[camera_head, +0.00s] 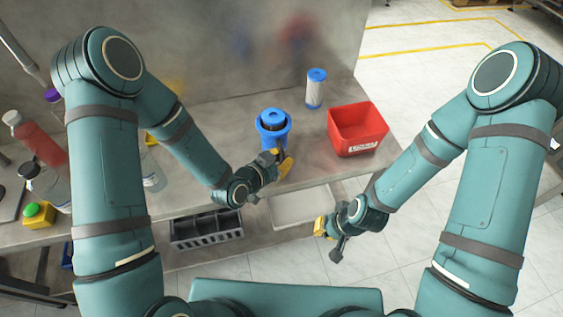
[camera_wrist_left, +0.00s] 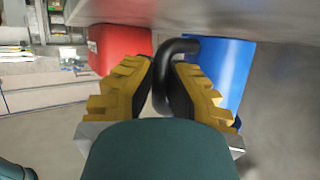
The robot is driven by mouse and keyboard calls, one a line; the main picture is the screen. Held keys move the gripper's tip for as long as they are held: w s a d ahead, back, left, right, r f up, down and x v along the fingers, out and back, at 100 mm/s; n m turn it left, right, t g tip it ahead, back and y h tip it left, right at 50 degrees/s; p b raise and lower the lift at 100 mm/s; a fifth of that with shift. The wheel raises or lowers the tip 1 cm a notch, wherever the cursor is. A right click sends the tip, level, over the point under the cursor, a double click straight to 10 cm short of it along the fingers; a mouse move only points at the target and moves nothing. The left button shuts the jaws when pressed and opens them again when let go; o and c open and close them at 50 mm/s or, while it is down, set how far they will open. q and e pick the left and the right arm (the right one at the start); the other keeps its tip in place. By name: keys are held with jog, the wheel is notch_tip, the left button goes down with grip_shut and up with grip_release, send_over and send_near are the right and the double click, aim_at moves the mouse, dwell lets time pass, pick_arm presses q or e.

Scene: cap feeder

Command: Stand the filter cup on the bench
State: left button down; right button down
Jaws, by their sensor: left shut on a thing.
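The blue filter cup (camera_head: 273,133) is upright at the bench's front, with a dark inside below its blue rim. In the left wrist view the cup (camera_wrist_left: 232,68) shows as a plain blue wall with a black curved handle (camera_wrist_left: 170,58). My left gripper (camera_head: 284,163) is at the cup's near side; its yellow fingers (camera_wrist_left: 168,85) are shut on the handle. The cup's base is hidden, so I cannot tell whether it touches the bench (camera_head: 210,125). My right gripper (camera_head: 320,227) is away from the bench, its finger gap too small to judge.
A red bin (camera_head: 357,131) stands right of the cup, and a white cartridge with a blue cap (camera_head: 316,90) stands behind. Bottles (camera_head: 38,140) and a green button box (camera_head: 38,214) are at the left. A dark divided tray (camera_head: 206,231) sits below the bench top.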

pick_arm(q)
jog(key=shift+f, duration=0.7)
jog(key=c, duration=1.1)
grip_release()
jog(key=shift+f, duration=0.1)
jog(key=shift+c, duration=0.2)
